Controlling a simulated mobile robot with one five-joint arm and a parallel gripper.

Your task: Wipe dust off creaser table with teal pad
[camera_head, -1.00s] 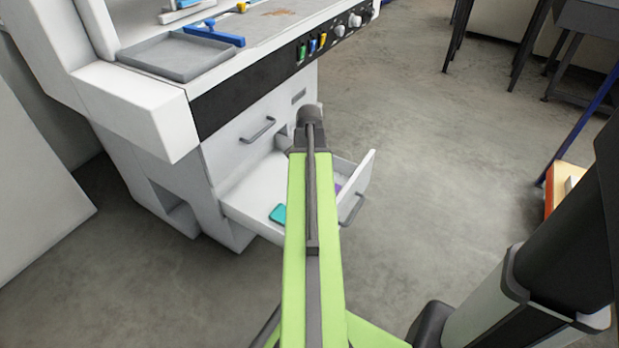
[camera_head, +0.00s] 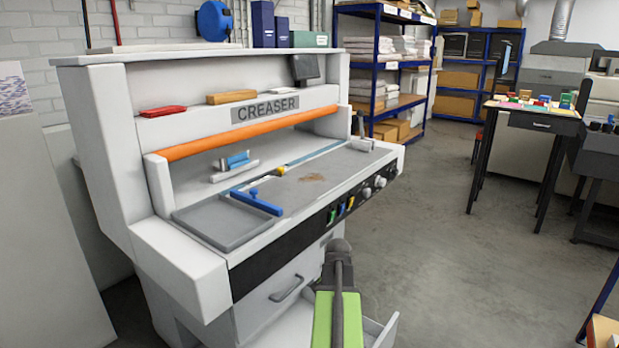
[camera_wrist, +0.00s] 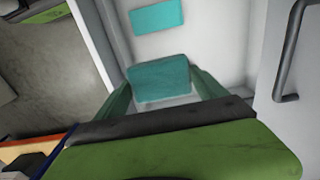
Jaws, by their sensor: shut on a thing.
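The creaser table (camera_head: 345,168) is the grey work surface of the white creaser in the head view. A brown dust patch (camera_head: 312,178) lies on its middle. In the wrist view, my gripper (camera_wrist: 160,88) is shut on a teal pad (camera_wrist: 158,76), held between its two fingers. Another flat teal piece (camera_wrist: 157,17) lies beyond it on the white drawer floor. The gripper is over the open drawer (camera_head: 384,334) below the table. In the head view my arm hides the gripper and pad.
A blue-handled tool (camera_head: 256,202) and a grey tray (camera_head: 212,226) occupy the table's left part. Coloured switches and knobs (camera_head: 365,193) line its front edge. An orange bar (camera_head: 240,135) crosses above the back. Open concrete floor (camera_head: 460,270) lies to the right.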

